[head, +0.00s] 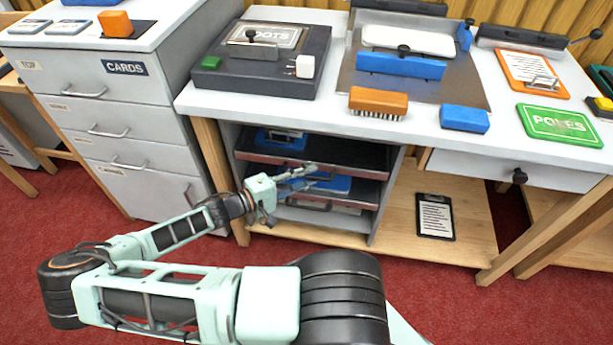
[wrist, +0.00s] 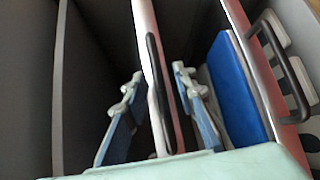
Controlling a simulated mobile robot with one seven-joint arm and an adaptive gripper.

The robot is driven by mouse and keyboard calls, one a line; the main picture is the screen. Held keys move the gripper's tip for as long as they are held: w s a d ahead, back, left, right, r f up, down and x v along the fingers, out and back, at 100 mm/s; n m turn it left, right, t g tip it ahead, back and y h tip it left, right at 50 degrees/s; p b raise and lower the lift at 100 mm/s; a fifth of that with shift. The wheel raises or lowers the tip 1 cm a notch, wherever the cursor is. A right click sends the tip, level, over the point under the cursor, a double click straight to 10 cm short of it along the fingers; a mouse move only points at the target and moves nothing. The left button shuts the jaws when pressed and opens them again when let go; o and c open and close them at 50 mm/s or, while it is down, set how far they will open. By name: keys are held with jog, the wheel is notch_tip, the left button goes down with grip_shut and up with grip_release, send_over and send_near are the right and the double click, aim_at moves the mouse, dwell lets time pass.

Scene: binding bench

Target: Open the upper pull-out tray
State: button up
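The upper pull-out tray (head: 357,170) is in the open-fronted cabinet under the bench, with a blue item (head: 280,138) at its left. It appears pushed in. In the wrist view the upper tray's pale and reddish front edge (wrist: 144,25) stands upright in the picture, with its black handle (wrist: 158,92) on it. My gripper (head: 300,179) is at the cabinet front. In the wrist view my gripper (wrist: 160,105) is open, one finger on each side of this handle, with gaps between. I cannot tell how far the handle reaches between the fingers.
A lower tray (wrist: 252,70) with a blue stack (wrist: 235,90) and its own handle (wrist: 287,70) is close beside one finger. A grey drawer cabinet (head: 120,110) stands left. A bench leg (head: 222,180) is near my wrist. A clipboard (head: 435,217) lies on the wooden shelf at right.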

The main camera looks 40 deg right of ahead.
jog(key=shift+c, duration=0.4)
grip_shut()
jog(key=shift+a, duration=0.1)
